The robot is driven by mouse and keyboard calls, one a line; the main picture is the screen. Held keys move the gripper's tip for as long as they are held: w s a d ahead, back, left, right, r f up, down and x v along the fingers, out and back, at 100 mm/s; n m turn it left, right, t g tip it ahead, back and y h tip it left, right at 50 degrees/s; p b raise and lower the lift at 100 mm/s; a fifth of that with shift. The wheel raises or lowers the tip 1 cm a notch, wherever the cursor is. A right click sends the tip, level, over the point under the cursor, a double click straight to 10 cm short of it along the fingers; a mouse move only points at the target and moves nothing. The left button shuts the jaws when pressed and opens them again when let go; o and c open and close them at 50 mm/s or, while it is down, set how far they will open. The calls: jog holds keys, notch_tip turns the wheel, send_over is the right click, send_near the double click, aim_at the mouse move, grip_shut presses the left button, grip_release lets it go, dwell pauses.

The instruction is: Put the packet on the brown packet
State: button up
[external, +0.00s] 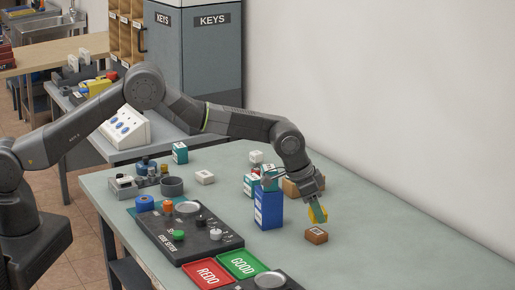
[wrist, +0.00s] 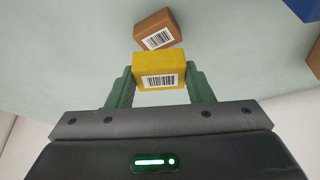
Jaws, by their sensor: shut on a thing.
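My gripper (wrist: 158,85) is shut on a yellow packet (wrist: 156,70) with a barcode label, held between its two green fingers. In the external view the yellow packet (external: 319,214) is at the end of the arm, above the table. A small brown packet (external: 317,236) with a white label lies on the table just below it. The exact gap between the two packets is hard to tell.
A tall blue box (external: 268,208) stands left of the gripper, with teal and white boxes near it. A larger brown box (external: 290,187) is behind the gripper. Red (external: 208,273) and green (external: 244,263) trays lie at the front. The table right of the brown packet is clear.

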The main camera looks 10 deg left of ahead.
aim_at(311, 211)
jog(key=shift+f+p, duration=0.4)
jog(key=shift+f, duration=1.35)
jog(key=shift+f, duration=0.15)
jog(key=o, duration=1)
jog(key=shift+r, duration=0.35)
jog(key=b+v, duration=0.2)
jog(key=v, duration=0.9)
jog(key=shift+r, duration=0.3)
jog(key=shift+a, duration=0.15)
